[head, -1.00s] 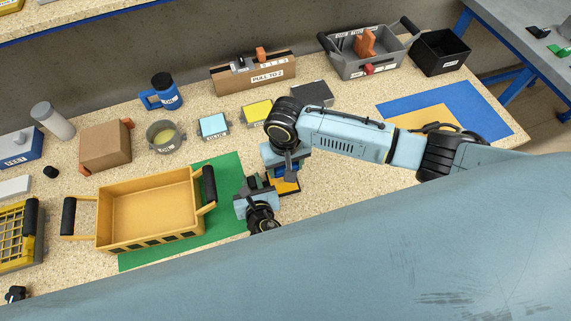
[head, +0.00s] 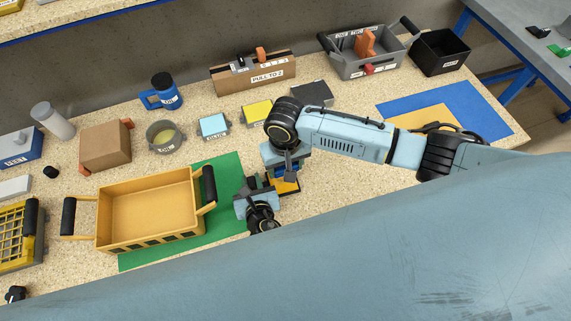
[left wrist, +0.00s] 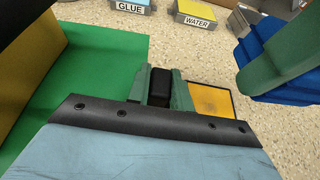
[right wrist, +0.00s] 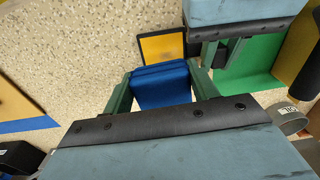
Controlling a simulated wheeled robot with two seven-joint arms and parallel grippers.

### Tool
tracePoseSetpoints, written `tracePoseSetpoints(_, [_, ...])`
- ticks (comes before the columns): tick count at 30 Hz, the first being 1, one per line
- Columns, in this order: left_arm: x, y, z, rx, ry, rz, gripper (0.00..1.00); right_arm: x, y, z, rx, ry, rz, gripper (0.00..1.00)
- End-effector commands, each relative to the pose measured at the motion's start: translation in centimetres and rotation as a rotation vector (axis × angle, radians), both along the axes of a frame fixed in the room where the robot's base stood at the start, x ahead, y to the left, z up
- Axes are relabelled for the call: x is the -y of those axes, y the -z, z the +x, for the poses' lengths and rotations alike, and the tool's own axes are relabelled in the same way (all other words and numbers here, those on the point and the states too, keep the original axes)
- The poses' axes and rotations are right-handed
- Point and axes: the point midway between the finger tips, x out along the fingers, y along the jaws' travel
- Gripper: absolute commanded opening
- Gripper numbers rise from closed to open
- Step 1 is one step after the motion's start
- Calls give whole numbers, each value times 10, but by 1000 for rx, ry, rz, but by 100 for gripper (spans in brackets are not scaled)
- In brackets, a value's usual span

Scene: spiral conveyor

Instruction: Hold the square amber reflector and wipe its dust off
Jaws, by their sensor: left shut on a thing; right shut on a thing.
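The square amber reflector (left wrist: 210,101) has a dark frame and a black grip block (left wrist: 159,86). My left gripper (left wrist: 162,90) is shut on that block and holds the reflector over the bench; in the head view this gripper (head: 262,184) is beside the green mat. Fine marks show on the amber face, but I cannot tell how much is dust. My right gripper (right wrist: 160,85) is shut on a blue wiping pad (right wrist: 162,88). In the right wrist view the pad is close to the reflector's edge (right wrist: 162,46); I cannot tell whether they touch.
A yellow tray (head: 105,220) stands left on the green mat (head: 225,172). Behind are a light-blue GLUE box (head: 213,124), a yellow WATER box (head: 257,110), a dark box (head: 312,93) and a grey pot (head: 164,138). Bench to the right is mostly clear before the blue mat (head: 470,105).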

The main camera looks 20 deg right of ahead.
Motion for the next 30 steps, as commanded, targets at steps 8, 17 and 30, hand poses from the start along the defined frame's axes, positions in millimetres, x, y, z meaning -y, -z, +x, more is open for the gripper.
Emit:
tracePoseSetpoints(8, [0,0,0,-1,0,0,47,0,0,0,0,0,0,35])
tracePoseSetpoints(17, [0,0,-1,-1,0,0,47,0,-1,0,0,0,0,35])
tracePoseSetpoints(30, [-1,-7,-17,0,0,0,47,0,-12,0,0,0,0,35])
